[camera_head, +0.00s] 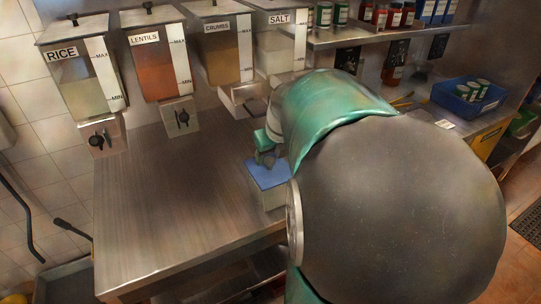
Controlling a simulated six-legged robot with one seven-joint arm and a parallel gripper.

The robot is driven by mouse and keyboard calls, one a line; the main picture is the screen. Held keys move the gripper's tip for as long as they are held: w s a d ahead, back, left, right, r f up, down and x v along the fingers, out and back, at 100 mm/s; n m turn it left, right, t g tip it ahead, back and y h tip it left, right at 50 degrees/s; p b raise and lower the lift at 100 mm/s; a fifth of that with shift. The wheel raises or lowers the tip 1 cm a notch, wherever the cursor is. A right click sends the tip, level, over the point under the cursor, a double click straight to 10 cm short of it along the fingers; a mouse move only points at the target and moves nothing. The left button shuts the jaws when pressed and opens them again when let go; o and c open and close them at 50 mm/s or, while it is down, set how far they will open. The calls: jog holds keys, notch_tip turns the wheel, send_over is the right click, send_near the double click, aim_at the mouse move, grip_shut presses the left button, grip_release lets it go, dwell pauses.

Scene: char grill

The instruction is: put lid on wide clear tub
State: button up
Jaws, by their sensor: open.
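A flat blue square piece (267,175), which looks like a lid, sits at the right part of the steel counter. Below its front edge a pale, see-through-looking wall (275,199) shows, perhaps the wide clear tub; I cannot tell whether the blue piece is fully seated on it. My gripper (265,160) is just above or at the back edge of the blue piece and is open. Its fingers are small and partly hidden, so contact is unclear. My large grey and green arm hides the right side of both things.
The steel counter (170,215) is bare to the left. Wall dispensers for rice (85,90), lentils (160,68), crumbs (222,55) and salt (275,50) hang behind it. A blue crate (450,98) with cans stands at right, below a shelf of jars.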

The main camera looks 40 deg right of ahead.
jog(key=w+r+v, duration=0.1)
jog(key=w+v, duration=0.1)
jog(key=v, duration=1.7)
jog(key=shift+d, duration=0.25)
jog(key=shift+a, duration=0.1)
jog(key=s+a+f+m, duration=0.1)
jog(key=a+f+m, duration=0.4)
jog(key=a+m, duration=0.3)
jog(key=s+a+f+m+t, duration=0.1)
jog(key=a+f+m, duration=0.3)
jog(key=a+m, duration=0.4)
jog(key=s+a+f+m+y, duration=0.1)
jog(key=s+a+f+m, duration=0.2)
jog(key=a+m, duration=0.6)
notch_tip(320, 180, down, 3)
jog(key=m, duration=0.7)
jog(key=shift+r+m, duration=0.2)
jog(key=shift+m, duration=0.2)
